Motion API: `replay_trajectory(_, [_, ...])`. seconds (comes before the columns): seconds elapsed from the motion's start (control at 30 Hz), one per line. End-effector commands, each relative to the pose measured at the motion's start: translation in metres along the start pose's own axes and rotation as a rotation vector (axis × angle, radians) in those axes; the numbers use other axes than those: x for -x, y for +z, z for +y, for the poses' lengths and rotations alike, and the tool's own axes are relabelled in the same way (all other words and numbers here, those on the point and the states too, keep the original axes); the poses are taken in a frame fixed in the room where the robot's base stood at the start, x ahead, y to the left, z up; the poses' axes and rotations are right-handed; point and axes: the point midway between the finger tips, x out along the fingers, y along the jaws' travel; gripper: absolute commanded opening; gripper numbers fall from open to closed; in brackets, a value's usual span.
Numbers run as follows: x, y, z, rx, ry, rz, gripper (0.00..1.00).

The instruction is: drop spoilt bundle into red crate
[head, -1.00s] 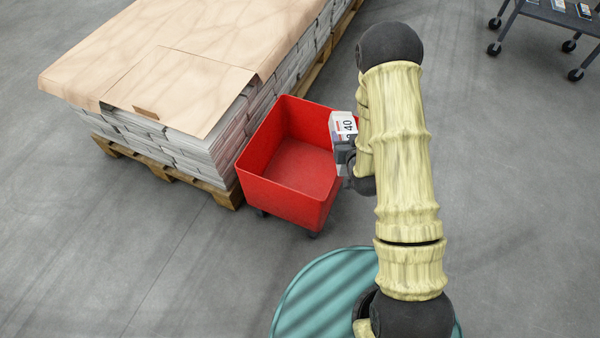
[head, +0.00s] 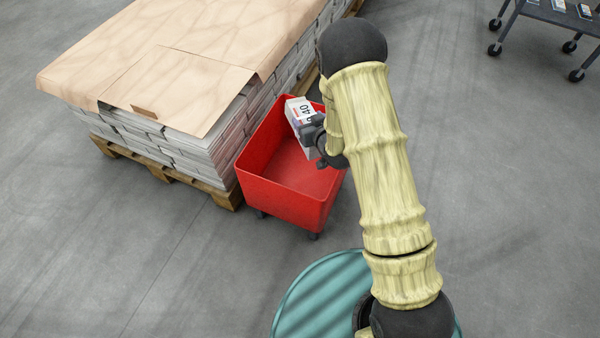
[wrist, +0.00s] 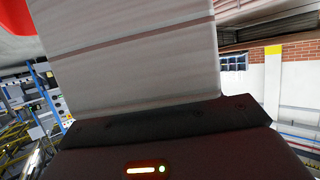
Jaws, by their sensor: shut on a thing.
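The bundle (head: 301,114) is a pale block of papers with a white label reading "40". My gripper (head: 312,133) is shut on it and holds it tilted over the back part of the red crate (head: 288,205). The crate is an open box on small casters; the part of its floor that shows is bare. The arm and gripper hide the crate's back right corner. In the wrist view the bundle (wrist: 130,55) fills the upper middle as grey layered pages, against the dark gripper body (wrist: 165,130). The fingertips are hidden there.
A pallet (head: 165,172) of stacked newspapers (head: 190,160) under brown cover sheets (head: 185,90) stands close left of the crate. A dark wheeled cart (head: 552,15) stands at the far right. The grey floor right of my arm is clear.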

Motion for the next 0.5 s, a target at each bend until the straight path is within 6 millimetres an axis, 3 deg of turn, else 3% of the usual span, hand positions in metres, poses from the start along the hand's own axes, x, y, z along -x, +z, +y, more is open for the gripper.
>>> replay_trajectory(0.5, [-0.019, 0.043, 0.000, 0.000, 0.000, 0.006, 0.03])
